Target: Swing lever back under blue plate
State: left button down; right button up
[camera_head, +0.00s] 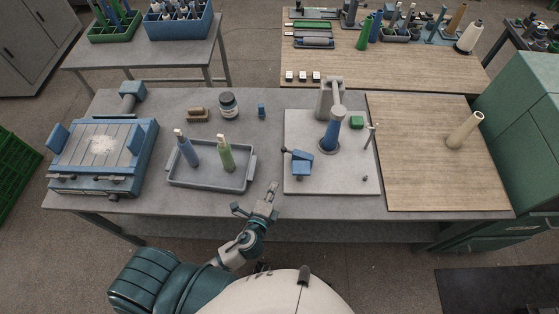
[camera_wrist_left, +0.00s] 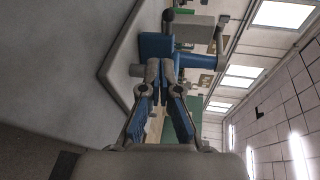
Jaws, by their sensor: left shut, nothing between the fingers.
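The cone winder stands on a pale base plate (camera_head: 345,178) with a blue cone (camera_head: 330,136) at its middle. At the base's left side is a blue plate (camera_head: 302,155) above another blue block (camera_head: 300,174). A short dark-knobbed lever (camera_head: 285,151) sticks out left of the blue plate; whether it lies under the plate is too small to tell. My left gripper (camera_head: 273,188) is shut and empty, left of the base's front left corner. In the left wrist view my gripper (camera_wrist_left: 160,68) points toward the blue block (camera_wrist_left: 154,46), with the knobbed lever (camera_wrist_left: 167,16) beyond. My right gripper is not in view.
A grey tray (camera_head: 208,182) with two yarn cones is left of the winder. A blue-grey press-like device (camera_head: 100,150) is at the far left. A jar (camera_head: 228,104) stands behind the tray. A wooden board (camera_head: 425,150) with a beige cone lies right.

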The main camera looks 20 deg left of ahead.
pick_arm(q)
jog(key=d+r+n+y, duration=0.1)
jog(key=r+n+y, duration=0.1)
send_near(283, 152)
jog(key=x, duration=0.6)
jog(key=shift+d+f, duration=0.1)
jog(key=shift+f, duration=0.05)
jog(key=shift+w+f, duration=0.15)
jog(key=shift+w, duration=0.5)
jog(key=shift+a, duration=0.25)
